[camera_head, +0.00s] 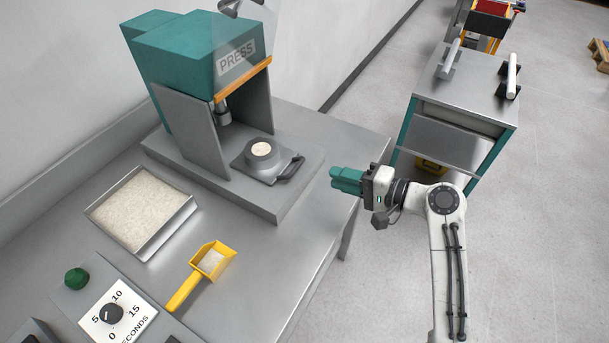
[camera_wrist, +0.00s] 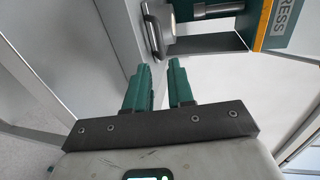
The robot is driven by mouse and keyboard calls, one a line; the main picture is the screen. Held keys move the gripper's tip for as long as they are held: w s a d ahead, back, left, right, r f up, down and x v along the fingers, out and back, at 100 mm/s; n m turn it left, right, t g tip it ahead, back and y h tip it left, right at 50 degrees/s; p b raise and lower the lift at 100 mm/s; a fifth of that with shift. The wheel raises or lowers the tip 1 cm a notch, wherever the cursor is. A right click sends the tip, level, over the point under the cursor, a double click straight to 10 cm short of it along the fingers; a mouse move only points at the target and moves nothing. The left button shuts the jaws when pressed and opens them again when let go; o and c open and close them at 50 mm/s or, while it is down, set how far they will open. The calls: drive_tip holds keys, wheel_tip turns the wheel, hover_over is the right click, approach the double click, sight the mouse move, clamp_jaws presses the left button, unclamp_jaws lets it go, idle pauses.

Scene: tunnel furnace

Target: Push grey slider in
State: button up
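The grey slider (camera_head: 247,168) is a flat plate on the press base, bearing a round grey mould with pale powder in it. A dark handle (camera_head: 291,170) sticks out from its right side. The slider sits in front of the press ram, not fully beneath it. My gripper (camera_head: 334,178) has green fingers and is to the right of the handle, apart from it, by the table edge. In the wrist view, the fingers (camera_wrist: 160,68) have a narrow empty gap between them, and the handle (camera_wrist: 153,36) is beyond their tips.
The green press (camera_head: 200,55) stands at the back of the metal table. A tray of powder (camera_head: 185,212), a yellow scoop (camera_head: 178,297) and a timer panel (camera_head: 118,308) are to the left. A grey cabinet (camera_head: 465,88) stands at the right, with floor between.

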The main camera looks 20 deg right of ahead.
sight(302, 178)
drive_tip(key=p+x, duration=0.1)
drive_tip(key=x, duration=0.9)
drive_tip(key=shift+w+a+f, duration=0.1)
drive_tip(key=shift+c, duration=0.3)
clamp_jaws()
